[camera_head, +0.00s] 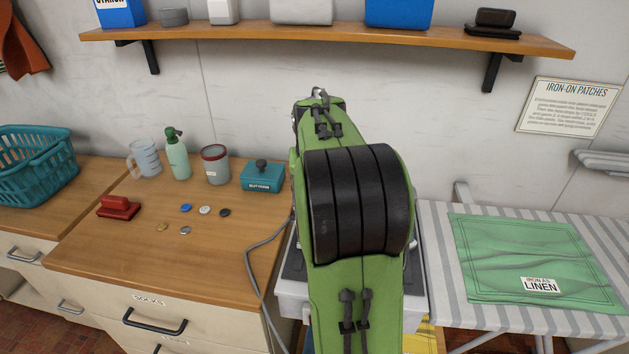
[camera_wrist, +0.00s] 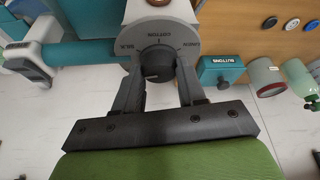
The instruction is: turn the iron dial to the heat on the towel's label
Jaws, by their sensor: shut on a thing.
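The green towel (camera_head: 510,250) lies on the striped ironing board. Its white label (camera_head: 540,285) reads "IRON AS LINEN". In the wrist view, my gripper (camera_wrist: 158,72) has its two fingers closed on the sides of the dark dial knob (camera_wrist: 157,60). A grey dial face (camera_wrist: 165,38) surrounds the knob, with "SILK" at left, "COTTON" near the top and another word at right that is hard to read. I cannot tell which mark the knob points at. My green arm hides the dial and my gripper in the head view.
A grey cord runs beside my arm. A shelf (camera_head: 330,38) spans the wall above.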

